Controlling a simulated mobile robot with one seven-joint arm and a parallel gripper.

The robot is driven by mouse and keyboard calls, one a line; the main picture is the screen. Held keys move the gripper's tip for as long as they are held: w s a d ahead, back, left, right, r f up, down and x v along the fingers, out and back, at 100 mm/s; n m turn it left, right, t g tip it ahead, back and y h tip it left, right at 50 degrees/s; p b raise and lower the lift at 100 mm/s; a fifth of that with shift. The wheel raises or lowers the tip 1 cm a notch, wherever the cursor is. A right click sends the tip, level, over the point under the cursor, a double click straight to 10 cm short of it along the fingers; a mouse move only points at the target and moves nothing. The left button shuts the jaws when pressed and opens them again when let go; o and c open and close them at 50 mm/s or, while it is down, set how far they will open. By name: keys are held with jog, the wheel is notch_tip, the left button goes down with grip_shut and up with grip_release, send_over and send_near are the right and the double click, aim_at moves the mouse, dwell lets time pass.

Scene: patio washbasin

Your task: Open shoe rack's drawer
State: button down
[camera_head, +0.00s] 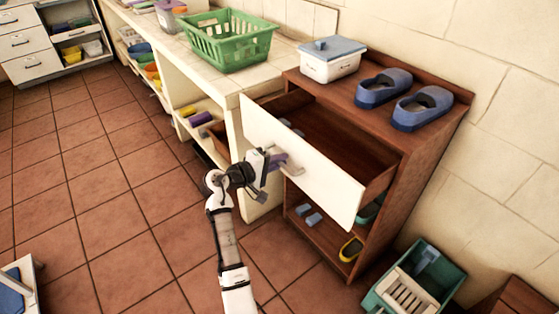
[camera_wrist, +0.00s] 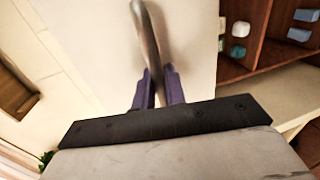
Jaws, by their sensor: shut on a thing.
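The shoe rack (camera_head: 425,165) is a brown wooden cabinet against the wall. Its drawer (camera_head: 318,170) has a white front and is pulled well out, showing a brown interior with small grey-blue items at the left end. My gripper (camera_head: 274,163) is at the drawer front, shut on the metal bar handle (camera_head: 292,170). In the wrist view my gripper's purple fingers (camera_wrist: 160,88) are on either side of the handle (camera_wrist: 147,35), with the white drawer front (camera_wrist: 85,45) behind.
Blue shoes (camera_head: 422,108) and a white box with a blue lid (camera_head: 330,60) sit on the rack top. A green basket (camera_head: 228,42) stands on the counter to the left. A green crate (camera_head: 415,280) is on the floor at right. The tiled floor at left is mostly clear.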

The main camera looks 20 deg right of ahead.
jog(key=f+p+v, duration=0.1)
jog(key=v, duration=0.5)
jog(key=shift+a, duration=0.25)
jog(key=shift+s+f, duration=0.1)
jog(key=shift+f, duration=0.05)
jog(key=c, duration=1.8)
grip_release()
jog(key=b+v, duration=0.2)
jog(key=v, duration=1.1)
jog(key=shift+s+a+b, duration=0.1)
jog(key=shift+a+b, duration=0.25)
jog(key=shift+a, duration=0.05)
